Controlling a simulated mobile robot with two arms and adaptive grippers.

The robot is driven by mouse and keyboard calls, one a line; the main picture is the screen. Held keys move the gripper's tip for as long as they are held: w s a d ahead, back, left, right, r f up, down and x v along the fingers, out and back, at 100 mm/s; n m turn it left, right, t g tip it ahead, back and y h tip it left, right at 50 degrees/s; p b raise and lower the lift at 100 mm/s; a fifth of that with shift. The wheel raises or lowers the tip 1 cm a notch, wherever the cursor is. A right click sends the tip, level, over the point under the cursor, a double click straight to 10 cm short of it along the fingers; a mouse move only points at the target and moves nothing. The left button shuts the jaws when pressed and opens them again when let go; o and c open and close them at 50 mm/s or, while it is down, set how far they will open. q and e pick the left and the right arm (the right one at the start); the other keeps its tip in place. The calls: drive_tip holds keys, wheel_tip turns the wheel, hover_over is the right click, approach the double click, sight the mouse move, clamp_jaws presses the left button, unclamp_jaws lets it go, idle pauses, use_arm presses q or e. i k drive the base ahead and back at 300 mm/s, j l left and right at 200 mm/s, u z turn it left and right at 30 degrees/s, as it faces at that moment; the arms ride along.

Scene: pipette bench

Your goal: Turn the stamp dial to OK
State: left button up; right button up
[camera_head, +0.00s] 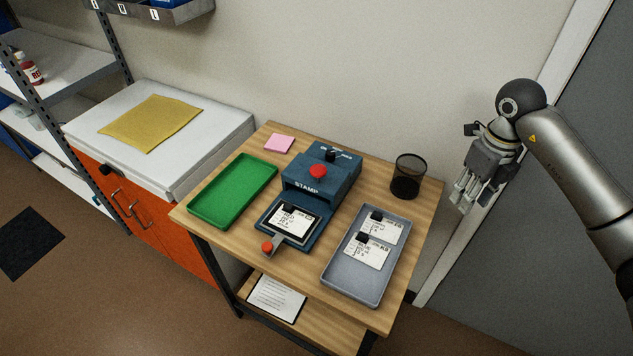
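The blue stamp machine (322,176) stands at the back middle of the wooden table. Its dial (331,155) is a small black knob on the top near the back, with white lettering behind it too small to read. I cannot tell which label the dial points to. A red button (318,171) sits in front of the dial. A labelled card (294,220) lies in the machine's front bed. My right gripper (463,207) hangs in the air right of the table, well away from the dial. It looks open and empty. My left gripper is not in view.
A green tray (196,208) lies left of the machine and a grey tray (347,283) with two labelled cards lies right. A black mesh cup (408,176) stands at the table's back right. Pink notes (279,143) lie at the back left. A wall runs behind.

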sight(330, 156)
drive_tip(key=i+j, duration=0.25)
drive_tip(key=j, duration=0.2)
drive_tip(key=i+j, duration=0.25)
drive_tip(key=j, duration=0.15)
drive_tip(key=i+j, duration=0.25)
drive_tip(key=j, duration=0.2)
drive_tip(key=u, duration=0.05)
